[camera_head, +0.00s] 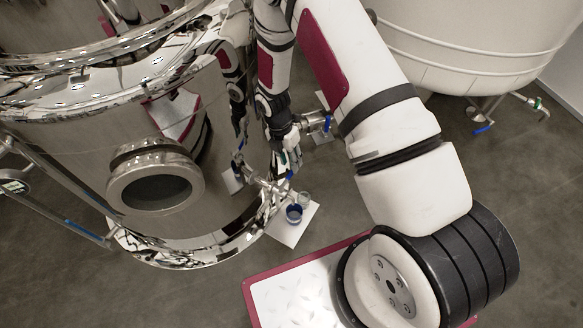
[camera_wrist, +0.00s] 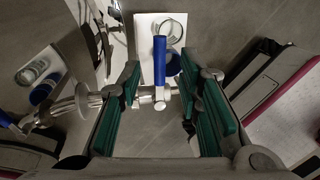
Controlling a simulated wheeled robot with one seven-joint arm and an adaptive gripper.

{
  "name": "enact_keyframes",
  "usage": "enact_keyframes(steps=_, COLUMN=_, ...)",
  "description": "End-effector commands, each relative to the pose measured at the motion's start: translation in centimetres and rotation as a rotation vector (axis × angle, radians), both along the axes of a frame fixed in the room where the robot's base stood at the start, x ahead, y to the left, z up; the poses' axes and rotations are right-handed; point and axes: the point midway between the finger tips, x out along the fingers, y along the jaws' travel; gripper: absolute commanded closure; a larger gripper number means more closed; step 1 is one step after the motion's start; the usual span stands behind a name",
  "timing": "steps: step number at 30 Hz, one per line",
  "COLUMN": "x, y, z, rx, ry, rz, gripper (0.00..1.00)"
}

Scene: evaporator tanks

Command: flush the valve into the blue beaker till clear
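The valve (camera_wrist: 150,95) is a steel fitting with a blue lever (camera_wrist: 159,60); in the wrist view it crosses between my fingers. My gripper (camera_wrist: 166,100) is open, its green pads apart on either side of the valve. I cannot tell whether either pad touches it. In the head view the valve (camera_head: 262,184) sticks out from the steel tank, with my gripper (camera_head: 288,158) just above. The blue beaker (camera_head: 294,214) stands below the outlet on a white sheet (camera_head: 287,233), next to a clear glass beaker (camera_head: 304,199). No flow can be made out.
The polished steel tank (camera_head: 150,235) fills the left and mirrors the arm and beakers. Another blue-handled valve (camera_head: 318,122) lies behind my gripper. A white tank (camera_head: 470,60) with a low outlet stands at the right. Grey floor (camera_head: 540,200) is open at right.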

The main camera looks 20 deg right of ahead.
Motion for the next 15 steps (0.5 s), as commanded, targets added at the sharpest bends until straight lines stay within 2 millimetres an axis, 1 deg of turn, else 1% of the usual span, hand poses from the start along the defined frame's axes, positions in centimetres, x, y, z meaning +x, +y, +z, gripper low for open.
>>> enact_keyframes(steps=1, x=-0.2, y=-0.1, z=-1.1, rx=-0.001, ry=0.001, rz=0.000, gripper=0.68)
enact_keyframes(steps=3, x=-0.3, y=-0.2, z=-2.1, rx=0.000, ry=0.001, rz=0.001, gripper=0.68)
enact_keyframes(steps=6, x=-0.4, y=-0.3, z=-3.0, rx=-0.001, ry=0.000, rz=0.001, gripper=0.68)
enact_keyframes(steps=9, x=-0.5, y=-0.4, z=-3.3, rx=0.000, ry=-0.002, rz=-0.001, gripper=0.68)
enact_keyframes(steps=15, x=-0.5, y=-0.4, z=-3.3, rx=0.000, ry=-0.002, rz=-0.001, gripper=0.68)
